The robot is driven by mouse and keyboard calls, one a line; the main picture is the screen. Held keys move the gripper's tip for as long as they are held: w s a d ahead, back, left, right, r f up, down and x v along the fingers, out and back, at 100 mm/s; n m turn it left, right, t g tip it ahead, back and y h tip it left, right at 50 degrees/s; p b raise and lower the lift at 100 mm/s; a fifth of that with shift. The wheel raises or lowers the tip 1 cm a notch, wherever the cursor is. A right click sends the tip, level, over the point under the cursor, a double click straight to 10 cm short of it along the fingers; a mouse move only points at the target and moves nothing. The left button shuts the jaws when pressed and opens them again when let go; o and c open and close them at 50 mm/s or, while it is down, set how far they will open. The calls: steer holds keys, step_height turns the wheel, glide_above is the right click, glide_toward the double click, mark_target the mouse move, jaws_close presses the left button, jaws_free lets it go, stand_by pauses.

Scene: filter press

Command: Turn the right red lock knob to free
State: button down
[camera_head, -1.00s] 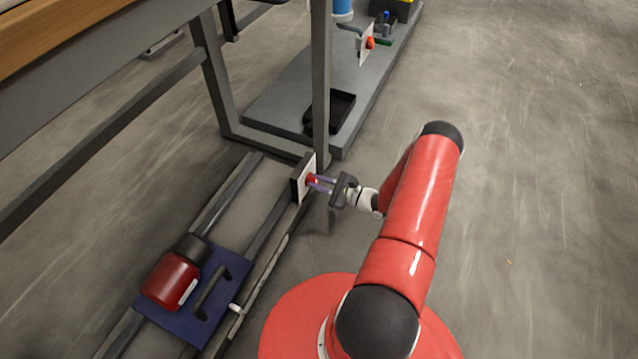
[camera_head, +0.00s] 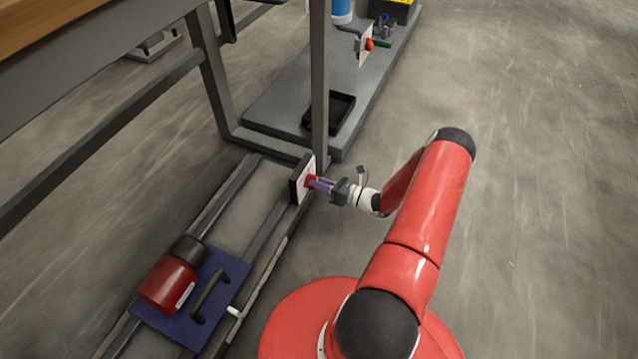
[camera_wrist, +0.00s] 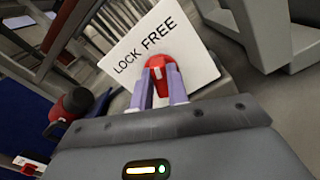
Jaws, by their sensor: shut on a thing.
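The red lock knob (camera_wrist: 161,72) sits on a white plate (camera_wrist: 200,68) printed LOCK and FREE in the wrist view. Its upper end lies near the word FREE; its exact setting is hard to read. In the head view the knob (camera_head: 311,181) is a small red spot on the plate, beside the foot of a grey post. My gripper (camera_wrist: 160,86) is shut on the knob, one pale purple finger on each side. The fingers hide part of the knob. The gripper is rolled relative to the plate's lettering.
A dark blue plate with a red motor (camera_head: 170,284) and a black handle (camera_head: 209,297) sits on floor rails at lower left. A grey post (camera_head: 320,90) rises just behind the knob plate. A black tray (camera_head: 328,114) lies beyond. The floor at right is clear.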

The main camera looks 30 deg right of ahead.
steer(key=shift+f+m, duration=0.1)
steer(key=shift+m, duration=0.7)
steer(key=c, duration=1.4)
jaws_free()
steer(key=shift+o, duration=0.2)
steer(key=v, duration=0.8)
steer(key=shift+p, duration=0.35)
